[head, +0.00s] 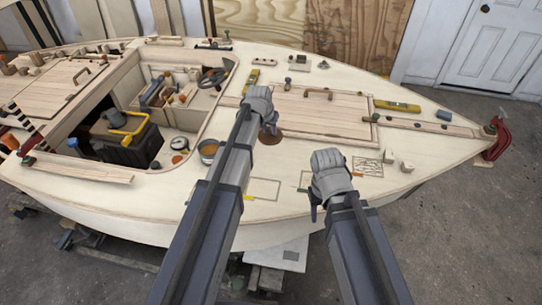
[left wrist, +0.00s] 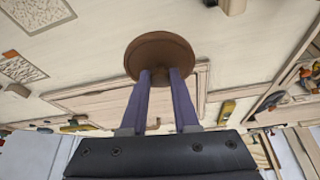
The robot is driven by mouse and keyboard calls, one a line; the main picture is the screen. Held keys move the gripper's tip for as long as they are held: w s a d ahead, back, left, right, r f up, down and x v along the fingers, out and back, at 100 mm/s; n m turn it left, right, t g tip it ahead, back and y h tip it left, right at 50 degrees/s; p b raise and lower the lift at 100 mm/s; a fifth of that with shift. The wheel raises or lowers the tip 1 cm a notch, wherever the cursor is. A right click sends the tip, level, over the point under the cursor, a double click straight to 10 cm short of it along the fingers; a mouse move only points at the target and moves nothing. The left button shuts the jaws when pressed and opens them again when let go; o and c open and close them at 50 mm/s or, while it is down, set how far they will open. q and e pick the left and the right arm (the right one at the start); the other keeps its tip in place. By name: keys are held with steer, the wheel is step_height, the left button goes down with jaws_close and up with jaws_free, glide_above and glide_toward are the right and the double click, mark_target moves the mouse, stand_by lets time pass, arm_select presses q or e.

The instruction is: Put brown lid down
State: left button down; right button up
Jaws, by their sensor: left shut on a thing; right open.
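The brown lid (head: 270,138) is a round disc over the pale deck, just below the left gripper in the head view. My left gripper (head: 268,126) is shut on it. In the left wrist view the lid (left wrist: 160,50) sits at the tips of the two purple fingers (left wrist: 160,76); its held part is hidden between them. I cannot tell whether the lid touches the deck. My right gripper (head: 315,208) is open and empty over the deck's near edge, to the right; its fingers are partly hidden.
A yellow level (head: 397,105) and small blocks (head: 405,166) lie to the right. The cockpit opening with a black toolbox (head: 128,146) is at left. Bare deck surrounds the outlined rectangle (head: 263,188).

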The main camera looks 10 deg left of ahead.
arm_select(q)
steer(key=shift+d, duration=0.2)
step_height(320, 180, down, 10)
steer(key=b, duration=1)
steer(key=shift+f, duration=0.15)
steer(key=c, duration=1.1)
jaws_free()
steer(key=o, duration=0.4)
steer(key=shift+o, duration=0.2)
